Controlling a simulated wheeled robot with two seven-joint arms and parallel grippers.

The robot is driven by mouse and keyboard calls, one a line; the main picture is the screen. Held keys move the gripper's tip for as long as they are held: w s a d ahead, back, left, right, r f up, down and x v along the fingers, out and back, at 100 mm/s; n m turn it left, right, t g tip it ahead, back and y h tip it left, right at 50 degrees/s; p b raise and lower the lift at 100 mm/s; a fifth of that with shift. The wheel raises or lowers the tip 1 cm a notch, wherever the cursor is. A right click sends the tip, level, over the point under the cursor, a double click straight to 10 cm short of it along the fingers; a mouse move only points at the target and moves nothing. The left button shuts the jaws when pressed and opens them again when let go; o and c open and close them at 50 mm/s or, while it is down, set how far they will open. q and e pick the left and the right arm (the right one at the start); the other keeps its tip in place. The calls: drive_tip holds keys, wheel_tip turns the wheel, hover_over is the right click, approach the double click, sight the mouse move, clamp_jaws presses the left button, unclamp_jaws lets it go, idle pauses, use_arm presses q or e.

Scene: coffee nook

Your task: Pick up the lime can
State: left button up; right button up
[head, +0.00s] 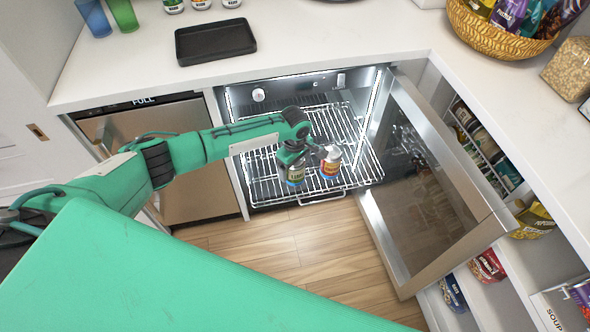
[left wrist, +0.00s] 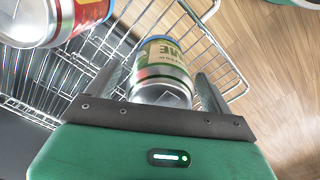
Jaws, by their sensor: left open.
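The lime can (head: 295,174) stands on the pulled-out wire rack of the open fridge. Its label is green and cream, and part of the lettering shows in the left wrist view (left wrist: 163,68). My left gripper (head: 297,162) is over the can. In the left wrist view its two fingers (left wrist: 160,85) are apart, one on each side of the can, and I see no clear contact. A red and yellow can (head: 330,163) stands just right of the lime can; it shows at the upper left in the left wrist view (left wrist: 62,18). My right gripper is not in view.
The wire rack (head: 262,190) is otherwise largely bare. The open glass fridge door (head: 425,215) stands to the right. A dishwasher (head: 170,190) is to the left. A black tray (head: 215,41) lies on the counter above. Wooden floor is clear in front.

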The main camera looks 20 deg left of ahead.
use_arm(q)
drive_tip(key=shift+f, duration=0.3)
drive_tip(key=c, duration=1.3)
drive_tip(key=shift+c, duration=0.3)
drive_tip(key=shift+r, duration=0.2)
